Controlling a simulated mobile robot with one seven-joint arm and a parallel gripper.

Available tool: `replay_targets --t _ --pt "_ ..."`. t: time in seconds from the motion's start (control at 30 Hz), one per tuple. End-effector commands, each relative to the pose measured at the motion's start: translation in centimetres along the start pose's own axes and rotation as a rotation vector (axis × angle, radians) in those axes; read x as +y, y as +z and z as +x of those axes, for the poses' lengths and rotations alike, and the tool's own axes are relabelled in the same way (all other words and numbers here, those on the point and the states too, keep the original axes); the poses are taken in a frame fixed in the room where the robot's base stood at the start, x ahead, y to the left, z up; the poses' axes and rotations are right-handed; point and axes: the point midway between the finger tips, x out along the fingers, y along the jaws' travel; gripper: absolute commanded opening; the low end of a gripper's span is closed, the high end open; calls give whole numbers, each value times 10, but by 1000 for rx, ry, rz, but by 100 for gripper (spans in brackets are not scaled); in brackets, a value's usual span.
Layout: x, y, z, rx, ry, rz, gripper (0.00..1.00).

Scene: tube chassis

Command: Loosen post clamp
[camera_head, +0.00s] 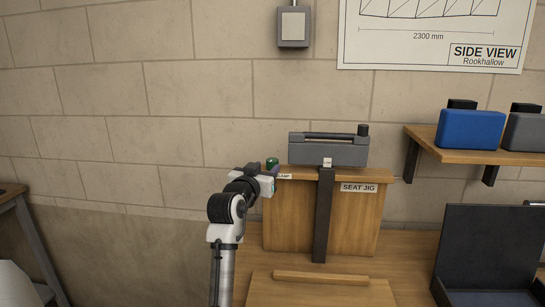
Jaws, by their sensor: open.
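The wooden seat jig board (356,218) stands upright on the bench, marked SEAT JIG. A dark vertical post (324,220) runs down its front, with a grey block with a dark bar and a dark knob (345,152) at its top. A small green knob (272,161) shows at the board's top left, beside a partly hidden label (285,176) ending in "AMP". My gripper (271,182) is open, right by the green knob and the label. My arm hides the board's left edge. I cannot tell whether the gripper touches the knob.
A wooden strip (320,277) lies on a board at the front of the bench. A dark open case (485,250) stands at right. Above it, a wall shelf (480,154) holds a blue case (470,129) and a grey one (526,130). The wall left of my arm is clear.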

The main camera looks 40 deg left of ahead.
Motion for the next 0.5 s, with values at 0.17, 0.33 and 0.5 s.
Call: replay_targets --t 0.17,0.33,0.5 --pt "0 -4 33 -1 1 0 42" --pt "0 -2 50 0 1 1 42" --pt "0 -1 55 1 0 1 42"
